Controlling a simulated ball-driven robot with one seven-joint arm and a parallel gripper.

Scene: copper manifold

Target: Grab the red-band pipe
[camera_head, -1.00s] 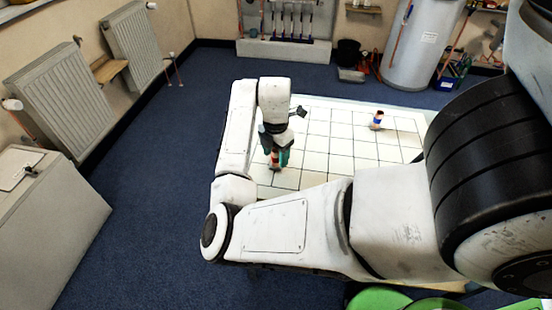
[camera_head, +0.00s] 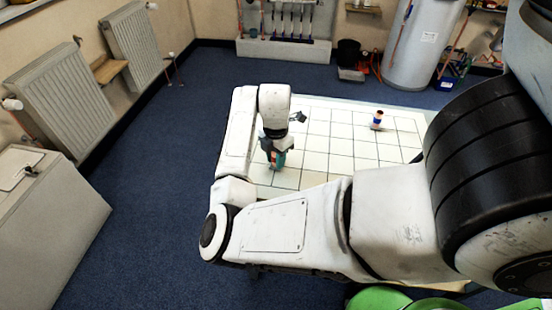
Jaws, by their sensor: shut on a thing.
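Only a small reddish part of this pipe shows between and beside the fingers; the rest is hidden by the gripper. I cannot tell whether the pipe still touches the table. A second short pipe with a blue band (camera_head: 376,121) stands on the table further right, apart from the gripper.
The table between the two pipes is clear. My arm crosses the table's left and front edges. Radiators (camera_head: 62,98) and a white cabinet (camera_head: 42,220) stand on the left. A white tank (camera_head: 421,45) and black bucket (camera_head: 349,53) stand behind the table.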

